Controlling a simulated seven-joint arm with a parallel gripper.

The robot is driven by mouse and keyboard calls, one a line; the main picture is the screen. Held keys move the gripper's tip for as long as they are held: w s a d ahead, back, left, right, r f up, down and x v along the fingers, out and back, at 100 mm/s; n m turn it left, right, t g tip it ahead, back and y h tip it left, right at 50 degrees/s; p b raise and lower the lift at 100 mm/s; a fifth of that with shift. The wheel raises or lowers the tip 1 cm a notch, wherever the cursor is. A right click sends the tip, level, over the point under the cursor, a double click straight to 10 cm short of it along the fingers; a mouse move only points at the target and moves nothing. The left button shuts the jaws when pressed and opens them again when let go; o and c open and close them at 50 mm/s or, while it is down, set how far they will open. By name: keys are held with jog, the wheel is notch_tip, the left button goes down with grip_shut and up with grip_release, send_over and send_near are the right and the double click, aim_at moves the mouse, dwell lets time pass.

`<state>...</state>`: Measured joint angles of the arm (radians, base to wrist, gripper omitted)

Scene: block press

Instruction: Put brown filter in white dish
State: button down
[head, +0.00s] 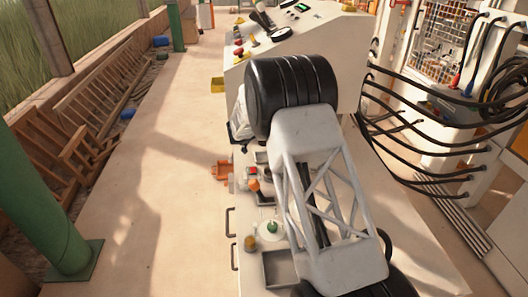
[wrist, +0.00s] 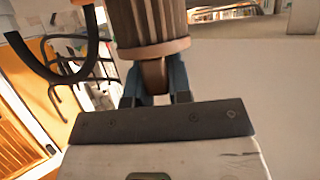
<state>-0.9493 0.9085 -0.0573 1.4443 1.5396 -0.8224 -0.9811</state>
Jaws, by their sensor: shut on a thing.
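In the wrist view, the brown filter (wrist: 150,25) is a ribbed brown body with a narrower stem below it. My gripper (wrist: 156,92) is shut on that stem, with a dark blue-grey finger at each side. The filter's top end is cut off by the picture edge. In the head view my arm covers much of the bench, and I cannot make out the filter there. A pale round shape, possibly the white dish (head: 263,236), lies on the bench left of my arm, with a green knob-like object (head: 271,228) on or just behind it.
A grey square tray (head: 280,268), a small yellow-brown jar (head: 250,243) and an orange-topped item (head: 253,184) stand near the bench's left edge. An orange holder (head: 221,170) juts from that edge. A control panel (head: 300,22) rises behind. Black cables (head: 420,125) hang at right.

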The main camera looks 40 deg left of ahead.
jog(key=shift+f, duration=2.45)
jog(key=shift+f, duration=0.1)
jog(key=shift+f, duration=1.75)
jog(key=shift+f, duration=0.2)
jog(key=c, duration=1.1)
grip_release()
jog(key=shift+o, duration=0.2)
jog(key=shift+r, duration=0.2)
jog(key=v, duration=1.2)
jog(key=shift+f, duration=0.1)
